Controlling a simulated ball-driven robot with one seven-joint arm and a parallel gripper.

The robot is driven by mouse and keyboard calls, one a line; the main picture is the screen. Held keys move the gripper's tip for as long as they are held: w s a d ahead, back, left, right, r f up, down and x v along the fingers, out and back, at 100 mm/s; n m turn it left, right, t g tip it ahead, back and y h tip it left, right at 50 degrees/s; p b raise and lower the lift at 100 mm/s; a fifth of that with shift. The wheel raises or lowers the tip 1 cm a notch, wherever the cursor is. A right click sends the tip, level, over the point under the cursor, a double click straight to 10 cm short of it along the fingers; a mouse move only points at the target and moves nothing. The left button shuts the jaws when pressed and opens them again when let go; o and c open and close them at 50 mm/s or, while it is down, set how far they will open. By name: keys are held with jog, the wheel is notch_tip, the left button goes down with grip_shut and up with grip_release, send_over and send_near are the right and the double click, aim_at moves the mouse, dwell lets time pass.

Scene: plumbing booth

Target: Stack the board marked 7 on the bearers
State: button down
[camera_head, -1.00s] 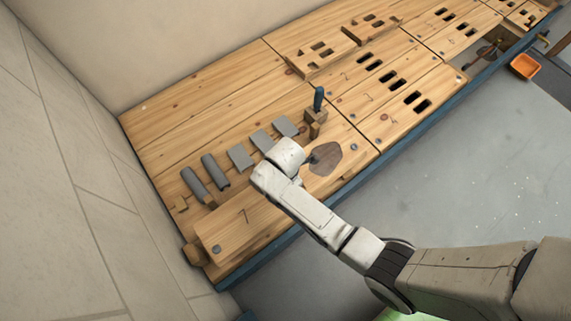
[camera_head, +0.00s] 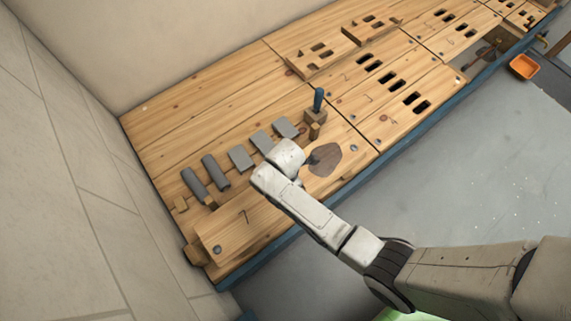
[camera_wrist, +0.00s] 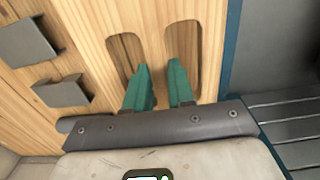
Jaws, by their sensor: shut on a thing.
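The board marked 7 (camera_head: 232,228) is a long pale wooden plank at the near left end of the bench in the head view. The 7 shows on its top. In the wrist view the board (camera_wrist: 160,25) has two long slots. My gripper (camera_wrist: 160,68) has its green fingers in the slots, shut on the strip between them. In the head view my arm hides the fingers and the board's right end. A wooden block (camera_head: 195,255), seemingly a bearer, shows at the board's left end. I cannot tell whether the board touches it.
Grey pipe pieces (camera_head: 195,183) and grey square plates (camera_head: 241,158) lie behind the board. Slotted boards (camera_head: 410,100) cover the far bench. A wall is at left.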

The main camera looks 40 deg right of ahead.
jog(key=shift+f+b, duration=0.65)
jog(key=shift+f, duration=1.05)
dwell(0.9)
jog(key=c, duration=0.9)
grip_release()
jog(key=shift+f, duration=0.1)
notch_tip(320, 180, up, 11)
jog(key=p, duration=0.5)
jog(key=shift+f, duration=0.1)
jog(key=shift+s, duration=0.1)
jog(key=s+d+r+m+t, duration=0.1)
jog(key=s+d+r+m, duration=0.3)
jog(key=s+r+m, duration=0.45)
jog(key=s+d+r+m, duration=0.4)
jog(key=s+r+m, duration=0.35)
jog(key=m, duration=0.25)
notch_tip(320, 180, up, 22)
jog(key=p, duration=2.4)
jog(key=shift+s+a+r, duration=0.1)
jog(key=shift+s+r, duration=0.05)
